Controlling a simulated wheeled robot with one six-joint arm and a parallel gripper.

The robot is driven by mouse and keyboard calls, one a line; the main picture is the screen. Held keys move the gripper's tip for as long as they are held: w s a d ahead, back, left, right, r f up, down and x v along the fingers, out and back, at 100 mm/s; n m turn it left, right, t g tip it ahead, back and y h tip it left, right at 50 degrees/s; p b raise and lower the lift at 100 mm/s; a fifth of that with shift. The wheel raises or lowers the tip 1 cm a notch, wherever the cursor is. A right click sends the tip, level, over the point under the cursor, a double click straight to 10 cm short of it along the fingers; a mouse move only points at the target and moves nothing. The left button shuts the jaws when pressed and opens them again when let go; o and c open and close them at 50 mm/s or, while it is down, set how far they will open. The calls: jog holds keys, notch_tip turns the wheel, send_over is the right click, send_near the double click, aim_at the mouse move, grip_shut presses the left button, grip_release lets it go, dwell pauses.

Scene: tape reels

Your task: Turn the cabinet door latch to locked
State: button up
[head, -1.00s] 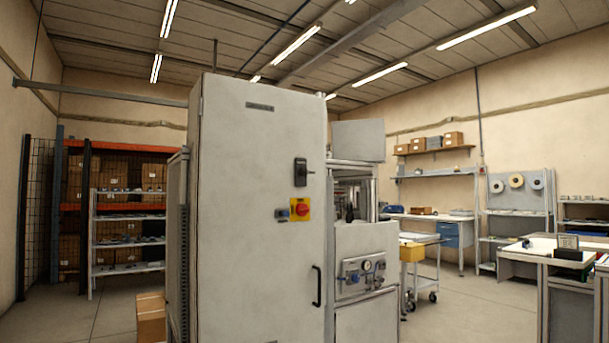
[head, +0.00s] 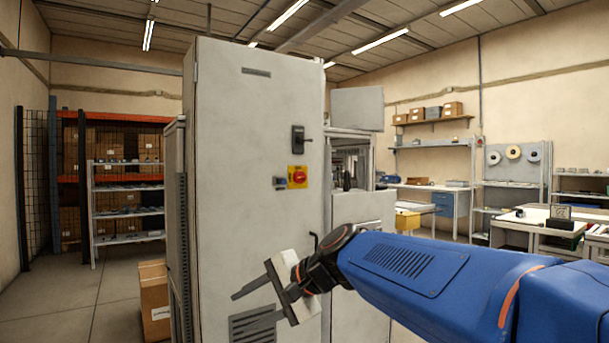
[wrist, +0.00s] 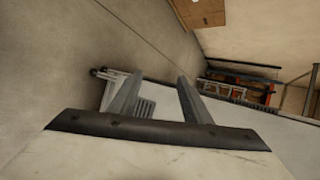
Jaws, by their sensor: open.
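The tall grey cabinet (head: 235,150) stands in the middle of the head view with its door facing me, apparently closed. The latch (head: 299,138) is a dark plate with a short lever near the door's right edge, the lever pointing to the right. My gripper (head: 250,300) is open and empty, low in front of the door, well below the latch and apart from it. In the wrist view my gripper (wrist: 158,95) shows two separated fingers with nothing between them. The latch is not visible in the wrist view.
A red rotary switch (head: 298,176) on a yellow plate sits just below the latch, with a small grey fitting (head: 279,183) beside it. A black door handle, partly hidden by my arm, is lower right. A cardboard box (head: 154,300) stands on the floor left of the cabinet.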

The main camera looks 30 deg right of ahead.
jog(key=w+d+r+m+t, duration=0.4)
jog(key=w+d+r+m, duration=0.4)
jog(key=r, duration=0.4)
jog(key=m+t+h, duration=0.6)
jog(key=m+t, duration=0.3)
jog(key=m, duration=0.6)
send_near(303, 139)
jog(key=x, duration=0.9)
jog(key=c, duration=1)
jog(key=shift+n, duration=0.3)
